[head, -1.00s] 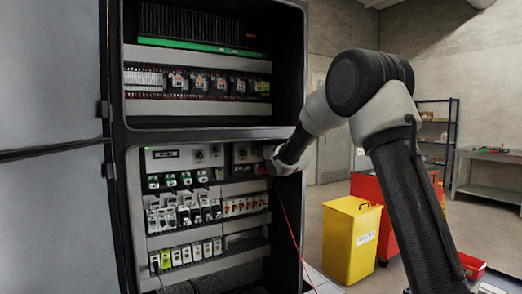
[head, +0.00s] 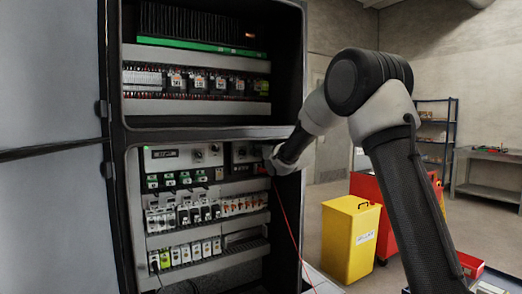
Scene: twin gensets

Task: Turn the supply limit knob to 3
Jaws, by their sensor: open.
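The open cabinet has a grey control panel (head: 184,157) with a dark display and small round knobs (head: 205,152) at its right. A second, darker panel (head: 242,153) sits just right of it, partly covered by my arm. The labels are too small to read, so I cannot tell which knob is the supply limit knob or where it points. My gripper (head: 266,157) is at the right edge of the second panel, open. Its fingertips are mostly hidden by my wrist, and I cannot tell whether they touch anything.
Rows of breakers (head: 185,214) fill the cabinet below the panels. A thin red cable (head: 288,225) hangs below my wrist. A grey cabinet door (head: 50,90) stands at the left. A yellow bin (head: 347,240) and a red cabinet (head: 366,188) stand at the right.

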